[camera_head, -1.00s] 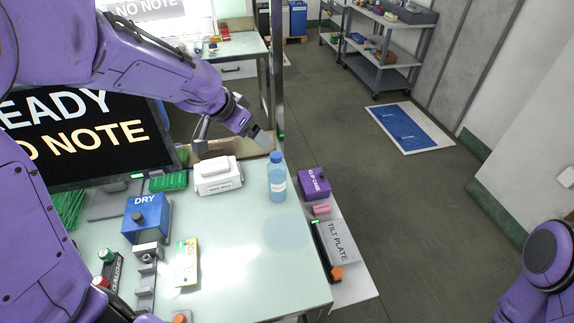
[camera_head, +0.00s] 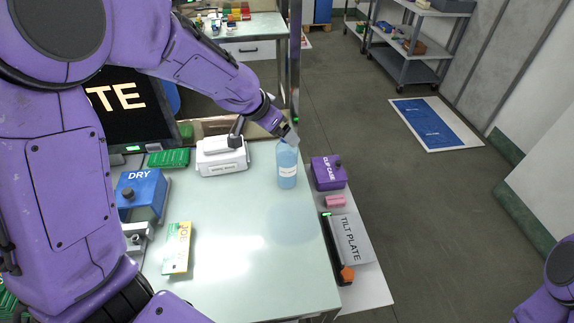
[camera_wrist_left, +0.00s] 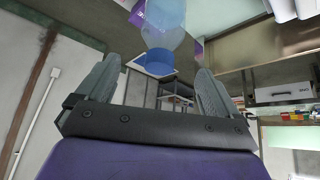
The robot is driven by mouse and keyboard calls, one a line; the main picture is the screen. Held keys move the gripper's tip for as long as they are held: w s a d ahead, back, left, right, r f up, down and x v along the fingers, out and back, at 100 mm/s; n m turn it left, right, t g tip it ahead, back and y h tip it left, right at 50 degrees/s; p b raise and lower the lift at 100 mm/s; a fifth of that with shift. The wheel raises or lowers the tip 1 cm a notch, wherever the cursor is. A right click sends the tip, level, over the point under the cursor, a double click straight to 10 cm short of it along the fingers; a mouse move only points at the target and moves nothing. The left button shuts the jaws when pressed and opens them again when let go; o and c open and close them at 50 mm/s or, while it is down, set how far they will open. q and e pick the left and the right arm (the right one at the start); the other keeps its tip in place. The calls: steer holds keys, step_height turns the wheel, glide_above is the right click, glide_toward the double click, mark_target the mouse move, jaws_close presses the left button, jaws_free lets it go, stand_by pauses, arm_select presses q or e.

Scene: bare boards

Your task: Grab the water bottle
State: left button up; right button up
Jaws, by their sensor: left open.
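My left gripper (camera_head: 265,133) is open at the bottle's top, and one finger hides most of the cap in the head view. The other finger is left of the bottle, above the white wipes box. In the left wrist view, the bottle (camera_wrist_left: 166,14) appears upside down, its blue cap (camera_wrist_left: 160,63) between the two open fingers. I cannot tell whether a finger touches the bottle. My right gripper is out of view.
A white wipes box (camera_head: 221,158) stands left of the bottle. A purple clip case (camera_head: 327,172), pink block (camera_head: 335,201) and tilt plate (camera_head: 349,240) lie to the right. A blue dry box (camera_head: 141,191) and a yellow-green card (camera_head: 177,248) are nearer left. The table's front middle is clear.

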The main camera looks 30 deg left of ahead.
mark_target(287, 160)
arm_select(q)
steer(key=p+x, duration=0.1)
steer(key=x, duration=0.5)
steer(key=shift+s+f, duration=0.1)
steer(key=shift+f, duration=0.2)
steer(key=shift+s+r, duration=0.1)
steer(key=c, duration=0.7)
jaws_close()
steer(key=shift+a+r, duration=0.1)
